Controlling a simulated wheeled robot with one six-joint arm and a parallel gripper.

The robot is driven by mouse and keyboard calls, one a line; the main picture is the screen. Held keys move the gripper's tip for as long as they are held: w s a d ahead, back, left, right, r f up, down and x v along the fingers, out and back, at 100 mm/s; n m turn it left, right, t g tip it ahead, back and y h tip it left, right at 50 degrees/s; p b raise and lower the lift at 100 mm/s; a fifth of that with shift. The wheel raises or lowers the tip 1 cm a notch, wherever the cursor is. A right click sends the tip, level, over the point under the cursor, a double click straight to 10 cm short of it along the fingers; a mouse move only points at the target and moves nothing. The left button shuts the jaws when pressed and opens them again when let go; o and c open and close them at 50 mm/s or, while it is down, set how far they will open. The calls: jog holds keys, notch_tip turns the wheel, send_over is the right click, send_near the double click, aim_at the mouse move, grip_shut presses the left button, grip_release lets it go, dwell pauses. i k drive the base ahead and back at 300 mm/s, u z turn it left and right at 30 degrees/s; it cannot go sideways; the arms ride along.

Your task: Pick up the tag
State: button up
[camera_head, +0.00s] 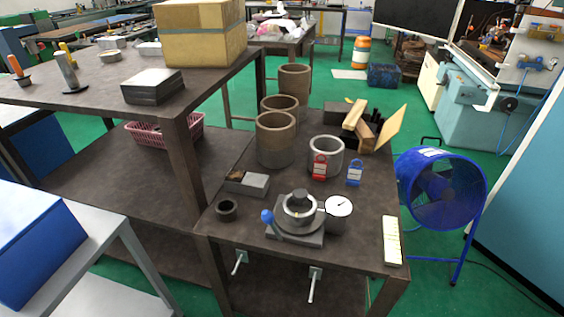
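Two tag-like items stand near each other on the dark table. One is a red tag (320,167) with a pale band, close in front of a grey metal ring. The other is a blue tag (354,173) with a pale label, a little to its right. Both look upright; I cannot tell which one the task means. My gripper is not in view.
An indexing chuck (300,212) with a blue-knobbed handle and a dial gauge (339,206) sit in front of the tags. Brown cylinders (276,140) stand behind left, wooden blocks (357,114) behind. A pale strip (391,240) lies near the right edge. A blue fan (440,188) stands right.

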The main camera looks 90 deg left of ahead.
aim_at(320, 169)
jog(key=u, duration=2.45)
jog(key=k, duration=0.55)
jog(key=z, duration=0.25)
jog(key=i, duration=1.2)
jog(key=u, duration=0.25)
